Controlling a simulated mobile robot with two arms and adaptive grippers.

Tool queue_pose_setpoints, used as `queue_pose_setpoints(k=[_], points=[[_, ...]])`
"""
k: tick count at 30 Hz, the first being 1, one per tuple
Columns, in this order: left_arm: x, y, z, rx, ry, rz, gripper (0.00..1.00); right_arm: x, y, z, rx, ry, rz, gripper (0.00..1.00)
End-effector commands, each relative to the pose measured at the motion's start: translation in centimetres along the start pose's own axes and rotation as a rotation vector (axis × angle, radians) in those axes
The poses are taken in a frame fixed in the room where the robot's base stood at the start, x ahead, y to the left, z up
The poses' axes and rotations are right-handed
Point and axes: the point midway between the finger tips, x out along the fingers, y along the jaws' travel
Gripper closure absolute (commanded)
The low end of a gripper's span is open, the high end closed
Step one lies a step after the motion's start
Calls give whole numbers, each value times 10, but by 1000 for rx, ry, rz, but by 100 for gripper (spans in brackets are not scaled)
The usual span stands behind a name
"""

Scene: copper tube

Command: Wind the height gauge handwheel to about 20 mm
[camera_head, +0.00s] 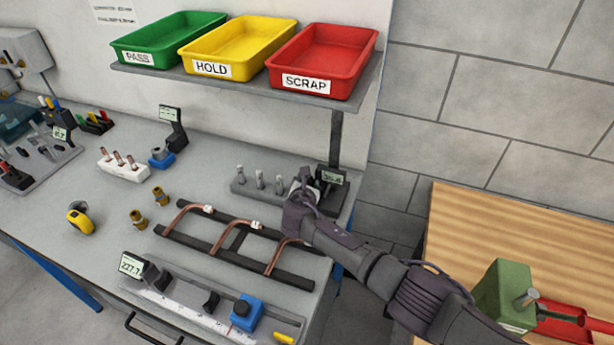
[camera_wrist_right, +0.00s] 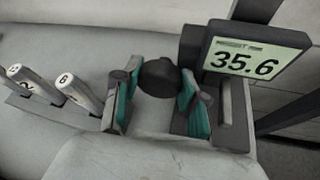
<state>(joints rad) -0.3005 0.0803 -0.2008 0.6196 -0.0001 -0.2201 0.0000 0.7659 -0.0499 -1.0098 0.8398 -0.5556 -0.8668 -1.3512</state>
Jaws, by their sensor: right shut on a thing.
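The height gauge stands at the back right of the bench, below the red bin. Its display (camera_head: 331,177) also shows in the right wrist view (camera_wrist_right: 257,53), where it reads 35.6. The dark round handwheel knob (camera_wrist_right: 161,76) sits beside the display. My right gripper (camera_head: 304,189) reaches in from the right over the gauge and hides much of it in the head view. In the right wrist view its green-padded fingers (camera_wrist_right: 160,90) are on either side of the knob and shut on it. My left gripper is not in view.
Several numbered metal pins (camera_wrist_right: 79,93) stand left of the gripper. Green, yellow and red bins (camera_head: 318,62) sit on a shelf above. A copper tube frame (camera_head: 236,240) and a blue-slider length gauge (camera_head: 243,314) lie in front. A wooden table (camera_head: 480,225) stands at right.

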Motion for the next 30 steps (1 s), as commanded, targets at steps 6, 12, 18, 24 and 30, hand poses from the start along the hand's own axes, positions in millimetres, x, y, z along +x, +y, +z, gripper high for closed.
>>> queue_pose_setpoints(k=[6,12,18,24,30], points=[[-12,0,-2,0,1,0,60,-1,2,2,-120,14,-62,93],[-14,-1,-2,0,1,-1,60,0,1,1,-191,21,-99,93],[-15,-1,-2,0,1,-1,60,0,1,1,-221,24,-113,93],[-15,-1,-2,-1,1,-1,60,0,1,1,-225,24,-114,93],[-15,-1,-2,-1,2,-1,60,0,1,1,-224,24,-113,55]])
